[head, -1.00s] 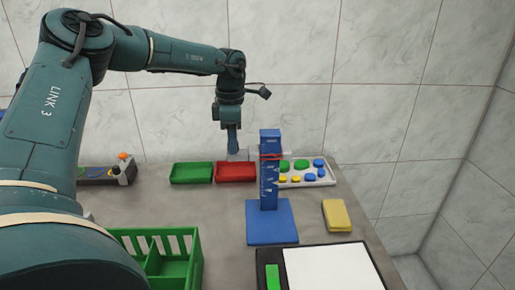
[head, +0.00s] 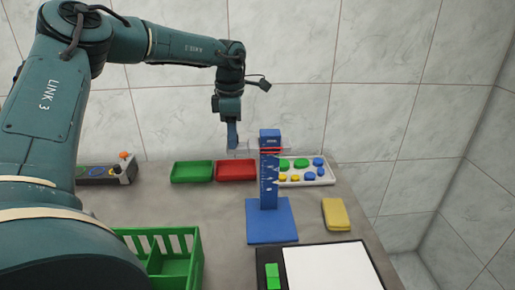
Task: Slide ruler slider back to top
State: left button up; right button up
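The blue ruler (head: 269,188) stands upright on a blue square base toward the right of the table. Its slider (head: 271,151), a clear piece with a red line, sits just under the blue top block. The slider's clear left end sticks out to the left of the post. My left gripper (head: 233,146) reaches down from above at that left end. Its fingers look closed together on it, though the contact is small and pale. My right gripper is not in view.
A green tray (head: 192,172) and a red tray (head: 236,171) lie behind left. A white tray (head: 324,181) with green, blue and yellow pieces sits behind the ruler. A yellow block (head: 336,214), a white-topped panel (head: 330,271) and a green slotted bin (head: 190,272) are nearer.

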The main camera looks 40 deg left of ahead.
pick_arm(q)
notch_tip(320, 180, up, 8)
jog(key=p, duration=0.5)
dwell(0.5)
jog(key=shift+f, duration=0.1)
